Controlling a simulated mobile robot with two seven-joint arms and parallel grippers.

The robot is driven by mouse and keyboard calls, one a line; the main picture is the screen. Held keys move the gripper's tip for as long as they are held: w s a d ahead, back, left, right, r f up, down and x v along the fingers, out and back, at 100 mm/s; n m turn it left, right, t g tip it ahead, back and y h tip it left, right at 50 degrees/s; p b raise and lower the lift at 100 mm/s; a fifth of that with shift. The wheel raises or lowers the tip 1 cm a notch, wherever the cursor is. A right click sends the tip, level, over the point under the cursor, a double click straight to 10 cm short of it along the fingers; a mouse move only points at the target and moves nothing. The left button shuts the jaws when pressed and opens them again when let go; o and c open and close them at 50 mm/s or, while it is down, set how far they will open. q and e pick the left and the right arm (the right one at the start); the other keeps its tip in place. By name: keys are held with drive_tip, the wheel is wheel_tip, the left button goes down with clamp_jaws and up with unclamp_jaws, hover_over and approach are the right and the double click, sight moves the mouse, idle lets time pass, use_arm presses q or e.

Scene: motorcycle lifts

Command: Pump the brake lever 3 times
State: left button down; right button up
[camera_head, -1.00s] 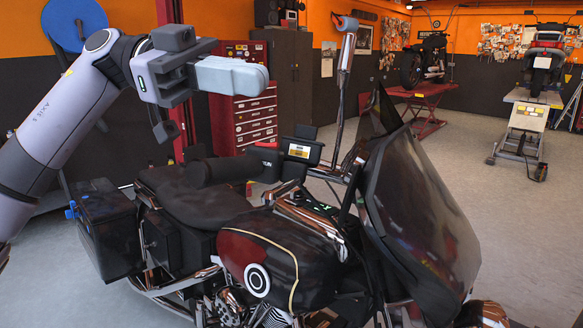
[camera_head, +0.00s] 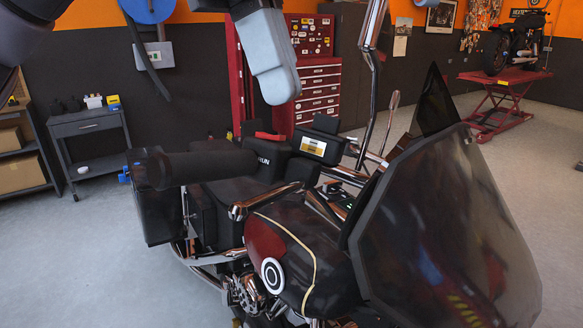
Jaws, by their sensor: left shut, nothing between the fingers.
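The motorcycle stands in front of me, its dark windshield (camera_head: 435,235) to the right and its black and red tank (camera_head: 300,250) in the middle. A black handlebar grip (camera_head: 205,166) points left on a chrome bar. I cannot clearly pick out the brake lever beside this grip. My left gripper (camera_head: 279,92) hangs down from the top edge, its pale fingers closed and empty. In the picture it is above and right of the grip, apart from it. My right gripper is out of view.
A chrome stalk (camera_head: 370,90) rises right of my gripper. A black box with a yellow label (camera_head: 318,146) sits behind the tank. Farther back are a red tool cabinet (camera_head: 320,92), a grey side table (camera_head: 88,125) and a red lift (camera_head: 500,95). Floor at left is clear.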

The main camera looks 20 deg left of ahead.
sight(278, 192)
use_arm(q)
drive_tip(key=shift+s, duration=0.1)
wheel_tip(278, 192, down, 10)
drive_tip(key=p, duration=0.1)
drive_tip(key=shift+a+f, duration=0.15)
drive_tip(key=shift+a, duration=0.05)
idle(0.6)
